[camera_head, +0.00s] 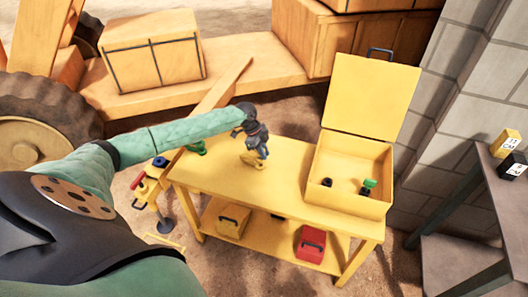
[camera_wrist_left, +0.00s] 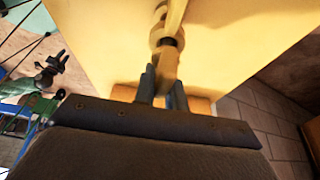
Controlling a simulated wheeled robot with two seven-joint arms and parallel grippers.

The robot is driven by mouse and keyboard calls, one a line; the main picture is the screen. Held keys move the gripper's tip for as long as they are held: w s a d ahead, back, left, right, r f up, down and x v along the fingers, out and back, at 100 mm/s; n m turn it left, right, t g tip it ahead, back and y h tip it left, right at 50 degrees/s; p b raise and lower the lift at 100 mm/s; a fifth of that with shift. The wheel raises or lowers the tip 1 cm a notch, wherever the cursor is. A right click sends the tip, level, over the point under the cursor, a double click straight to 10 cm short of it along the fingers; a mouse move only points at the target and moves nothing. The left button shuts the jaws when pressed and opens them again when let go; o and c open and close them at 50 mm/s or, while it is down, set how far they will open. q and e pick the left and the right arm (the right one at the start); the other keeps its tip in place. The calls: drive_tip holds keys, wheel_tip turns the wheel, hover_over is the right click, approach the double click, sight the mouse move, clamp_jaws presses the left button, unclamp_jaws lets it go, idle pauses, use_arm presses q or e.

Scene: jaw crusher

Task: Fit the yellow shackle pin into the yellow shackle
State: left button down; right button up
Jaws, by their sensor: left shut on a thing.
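My left gripper (camera_head: 262,150) points down over the middle of the yellow table. In the left wrist view its fingers (camera_wrist_left: 162,92) are shut on the flat yellow head of the yellow shackle pin (camera_wrist_left: 167,68). A dark shank section shows just beyond the head, in line with the round eye of the yellow shackle (camera_wrist_left: 160,33). I cannot tell how far the pin is inside the eye. In the head view the yellow shackle (camera_head: 256,164) is small and partly hidden under the gripper. A dark gripper, apparently my right one (camera_wrist_left: 52,70), shows small in the left wrist view; its jaw state is unclear.
An open yellow box (camera_head: 350,199) with a raised lid stands at the table's right end, with small dark and green parts inside. A green item (camera_head: 196,148) lies on the left. A red case (camera_head: 311,244) sits on the lower shelf. The front tabletop is clear.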

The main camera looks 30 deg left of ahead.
use_arm(q)
drive_tip(key=shift+f+b, duration=0.4)
drive_tip(key=shift+f, duration=0.55)
use_arm(e)
drive_tip(key=shift+f, duration=0.45)
use_arm(q)
drive_tip(key=c, duration=1.4)
unclamp_jaws()
drive_tip(key=shift+o, duration=0.2)
